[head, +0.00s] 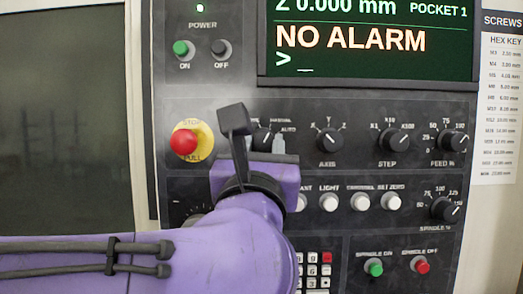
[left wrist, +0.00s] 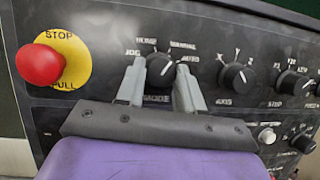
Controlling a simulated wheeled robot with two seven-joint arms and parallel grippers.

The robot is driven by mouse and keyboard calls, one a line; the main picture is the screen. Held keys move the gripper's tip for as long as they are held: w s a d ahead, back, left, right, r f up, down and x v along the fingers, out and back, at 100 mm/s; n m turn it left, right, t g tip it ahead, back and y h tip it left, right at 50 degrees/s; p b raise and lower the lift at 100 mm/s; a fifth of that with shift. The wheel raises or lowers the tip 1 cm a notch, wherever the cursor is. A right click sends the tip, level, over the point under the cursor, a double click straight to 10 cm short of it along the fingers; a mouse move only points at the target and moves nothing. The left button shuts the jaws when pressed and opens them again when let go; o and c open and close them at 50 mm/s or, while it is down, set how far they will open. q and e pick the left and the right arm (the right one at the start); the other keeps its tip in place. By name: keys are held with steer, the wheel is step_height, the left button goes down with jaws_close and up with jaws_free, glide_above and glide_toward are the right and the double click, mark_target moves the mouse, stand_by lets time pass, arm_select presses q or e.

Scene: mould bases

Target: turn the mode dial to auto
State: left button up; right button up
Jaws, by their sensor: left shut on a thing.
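The mode dial (head: 262,138) is a black knob with a white pointer line on the control panel, right of the emergency stop. In the left wrist view the dial (left wrist: 158,70) sits between the two grey fingers of my left gripper (left wrist: 160,76). The labels JOG, HOME, MANUAL and AUTO run around it, and the pointer leans to the upper right, towards the MANUAL and AUTO side. The exact mark is hard to tell. My left gripper (head: 265,146) is shut on the dial, and its wrist hides part of the panel below. My right gripper is not in view.
The red stop button (head: 183,142) on its yellow plate is close left of my gripper. The axis dial (head: 329,139), step dial (head: 393,139) and feed dial (head: 453,141) are to the right. A row of white buttons (head: 329,202) is below. The screen (head: 368,45) reads NO ALARM.

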arm_select(q)
steer(key=m+h, duration=0.1)
steer(key=m, duration=0.2)
steer(key=shift+a+r+g+h, duration=0.1)
steer(key=shift+g+h, duration=0.3)
steer(key=shift+m+g+h+p, duration=0.5)
steer(key=shift+m+h+p, duration=0.35)
steer(key=shift+m, duration=1.55)
steer(key=o, duration=1)
steer(key=shift+s+a, duration=0.1)
steer(key=shift+s, duration=0.1)
steer(key=b+v, duration=0.4)
steer(key=v, duration=0.6)
steer(key=shift+b, duration=0.3)
